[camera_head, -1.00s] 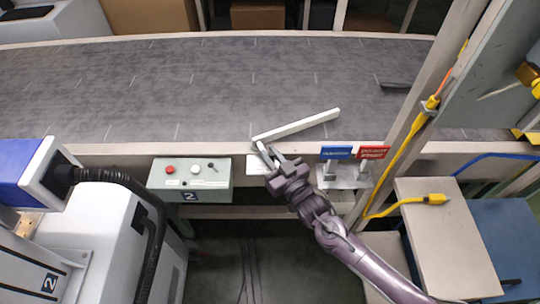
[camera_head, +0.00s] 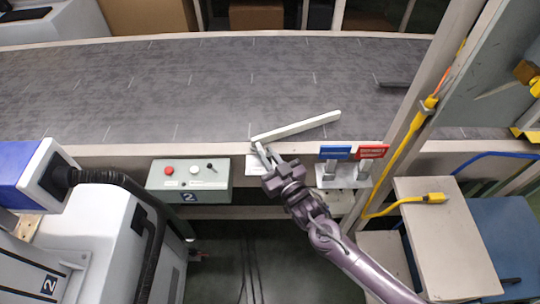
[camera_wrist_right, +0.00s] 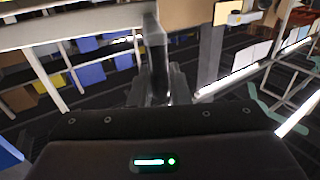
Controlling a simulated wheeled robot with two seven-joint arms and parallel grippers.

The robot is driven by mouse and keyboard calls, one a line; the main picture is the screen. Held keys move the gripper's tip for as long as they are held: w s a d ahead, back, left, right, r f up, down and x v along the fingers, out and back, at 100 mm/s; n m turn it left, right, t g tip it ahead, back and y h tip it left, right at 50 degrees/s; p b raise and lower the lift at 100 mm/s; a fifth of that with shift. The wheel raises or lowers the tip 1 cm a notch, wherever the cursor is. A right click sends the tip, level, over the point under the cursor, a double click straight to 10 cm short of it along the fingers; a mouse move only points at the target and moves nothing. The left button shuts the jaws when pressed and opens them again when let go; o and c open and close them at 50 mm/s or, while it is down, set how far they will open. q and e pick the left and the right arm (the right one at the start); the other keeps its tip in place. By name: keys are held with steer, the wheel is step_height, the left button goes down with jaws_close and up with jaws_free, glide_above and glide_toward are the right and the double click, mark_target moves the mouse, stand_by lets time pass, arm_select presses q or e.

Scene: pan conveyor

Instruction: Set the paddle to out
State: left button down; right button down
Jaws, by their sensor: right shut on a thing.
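The paddle (camera_head: 297,127) is a long white bar lying out over the dark conveyor belt, slanting up to the right from its pivot at the near rail. My right gripper (camera_head: 264,154) is at the pivot end of the paddle, above a white plate on the rail. It is shut on a narrow upright part there, likely the paddle's handle. In the right wrist view the fingers (camera_wrist_right: 160,88) close around a dark upright piece (camera_wrist_right: 154,40). My left gripper is not in view.
A control box (camera_head: 190,180) with a red button and a small lever hangs on the rail to the left. A blue sign (camera_head: 335,153) and a red sign (camera_head: 371,151) stand right of my gripper. A post with a yellow cable (camera_head: 400,150) rises farther right. The belt (camera_head: 200,85) is mostly clear.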

steer(key=shift+s+a, duration=0.35)
steer(key=shift+a, duration=0.3)
steer(key=shift+s+a+r+m+t+h+b, duration=0.1)
steer(key=shift+a+m+t+h+b, duration=0.2)
steer(key=shift+a+m+h, duration=0.4)
steer(key=shift+s+a+m+t+h+b, duration=0.15)
steer(key=shift+a+m+t+h, duration=0.3)
steer(key=shift+h, duration=0.45)
steer(key=shift+w, duration=0.1)
steer(key=c, duration=1.8)
jaws_free()
steer(key=o, duration=0.4)
steer(key=shift+a, duration=0.15)
steer(key=shift+c, duration=0.2)
steer(key=shift+d, duration=0.25)
